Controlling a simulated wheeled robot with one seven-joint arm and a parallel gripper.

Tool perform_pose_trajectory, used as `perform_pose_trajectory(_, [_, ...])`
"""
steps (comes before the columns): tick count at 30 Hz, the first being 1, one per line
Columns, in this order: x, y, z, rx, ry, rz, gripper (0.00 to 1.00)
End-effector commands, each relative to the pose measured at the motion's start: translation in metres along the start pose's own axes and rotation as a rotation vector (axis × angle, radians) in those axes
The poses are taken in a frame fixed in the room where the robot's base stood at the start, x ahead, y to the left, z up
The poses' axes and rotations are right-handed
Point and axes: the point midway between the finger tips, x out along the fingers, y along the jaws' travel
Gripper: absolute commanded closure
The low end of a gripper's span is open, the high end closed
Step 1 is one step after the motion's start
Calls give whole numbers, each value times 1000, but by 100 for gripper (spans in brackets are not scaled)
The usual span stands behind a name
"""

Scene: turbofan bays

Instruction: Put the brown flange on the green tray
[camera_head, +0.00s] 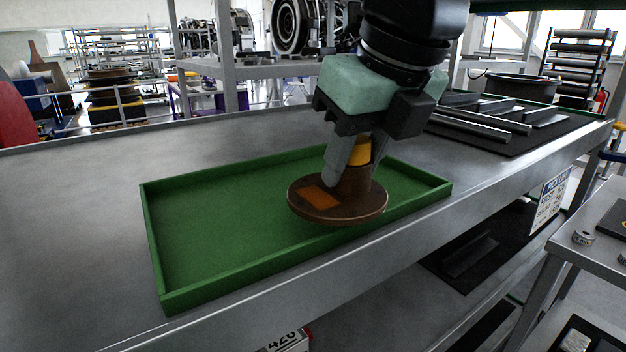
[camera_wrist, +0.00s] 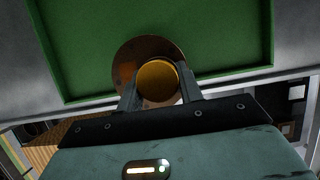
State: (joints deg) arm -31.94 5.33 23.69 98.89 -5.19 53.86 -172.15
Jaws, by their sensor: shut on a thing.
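The brown flange (camera_head: 337,204) is a round disc with an orange patch and a raised neck with a yellow top. My gripper (camera_head: 350,165) is shut on its neck from above. The green tray (camera_head: 155,240) lies on the grey metal bench. In the head view the flange overlaps the tray's right part and front wall; I cannot tell whether it touches the tray. In the wrist view the flange (camera_wrist: 125,62) sits between the two fingers (camera_wrist: 160,95), over the tray's near edge (camera_wrist: 215,75). Part of the neck is hidden by a finger.
The tray stands on a long metal bench (camera_head: 60,200) with clear surface to its left. Dark metal bars lie on a black mat (camera_head: 500,135) at the right. A lower shelf and side table (camera_head: 590,245) are at the lower right.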

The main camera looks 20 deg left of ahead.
Motion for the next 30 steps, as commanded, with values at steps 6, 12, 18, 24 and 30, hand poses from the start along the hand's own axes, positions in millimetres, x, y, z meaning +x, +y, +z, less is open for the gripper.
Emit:
perform_pose_trajectory(6, [13,1,36,0,0,0,100])
perform_pose_trajectory(12, [24,1,63,-1,-2,-1,100])
perform_pose_trajectory(18, [28,0,72,0,-2,-1,100])
perform_pose_trajectory(24, [46,0,70,-1,1,-2,100])
perform_pose_trajectory(30, [63,0,63,0,-2,-2,100])
